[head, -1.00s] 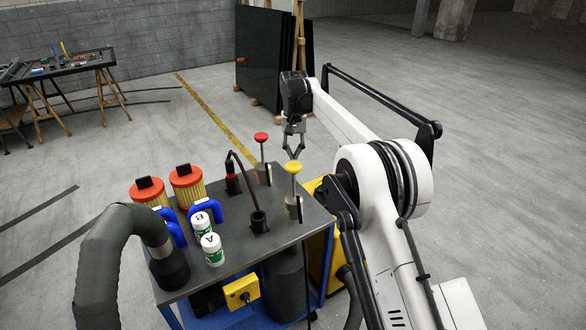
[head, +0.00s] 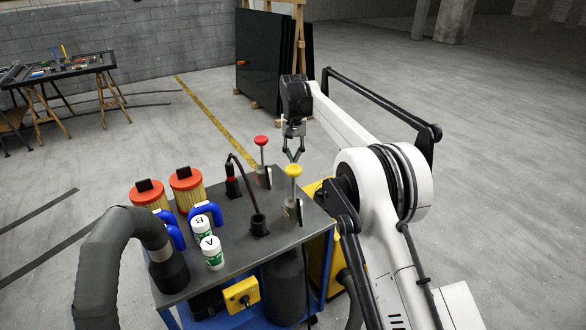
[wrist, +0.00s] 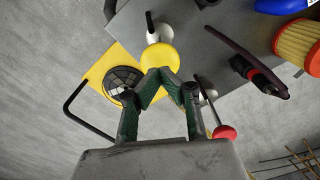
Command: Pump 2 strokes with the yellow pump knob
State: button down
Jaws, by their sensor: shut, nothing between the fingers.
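The yellow pump knob (head: 293,170) tops an upright rod on a pump body (head: 293,209) near the right edge of the cart top. In the wrist view the yellow knob (wrist: 160,57) lies just beyond my fingertips. My gripper (head: 293,160) points down with its fingertips together, right above or behind the yellow knob. In the wrist view my gripper (wrist: 160,72) is shut with nothing between the fingers. Whether the tips touch the knob, I cannot tell. The red pump knob (head: 261,140) stands behind and left of it; it also shows in the wrist view (wrist: 224,132).
A thick grey hose (head: 105,260) arches at the left. Open floor lies right of my arm.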

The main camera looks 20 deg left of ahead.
dwell(0.3)
jog(key=b, duration=0.7)
send_over(294, 199)
jog(key=shift+w+a+f, duration=0.1)
jog(key=shift+w+f, duration=0.05)
jog(key=shift+f, duration=3)
jog(key=shift+w+a+f, duration=0.1)
jog(key=shift+f, duration=3)
jog(key=shift+r+p, duration=2.55)
jog(key=shift+r, duration=3.7)
